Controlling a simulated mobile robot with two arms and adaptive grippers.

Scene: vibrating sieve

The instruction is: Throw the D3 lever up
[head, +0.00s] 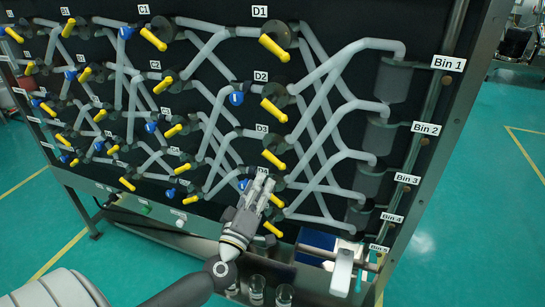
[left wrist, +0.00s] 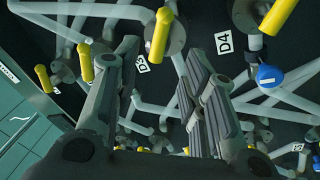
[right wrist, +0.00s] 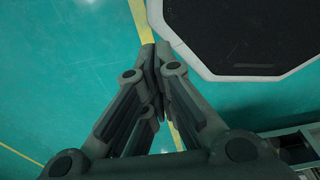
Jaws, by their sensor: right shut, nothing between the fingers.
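The D3 lever is yellow (head: 275,159) and slants down and to the right from its round valve, below the D3 label (head: 262,128) in the head view. My left gripper (head: 264,181) is in front of the panel just below the D3 lever, beside the D4 label (head: 265,170). In the left wrist view its two fingers (left wrist: 176,45) stand apart with nothing held between them. My right gripper (right wrist: 159,55) is shut and empty over the floor, away from the panel.
The D2 lever (head: 273,110) is above D3, and the D4 lever (head: 277,200) is below it, close to my left gripper. Pale pipes cross the dark panel around the valves. A blue handle (head: 243,184) is left of the gripper. Glass jars (head: 257,290) stand below the panel.

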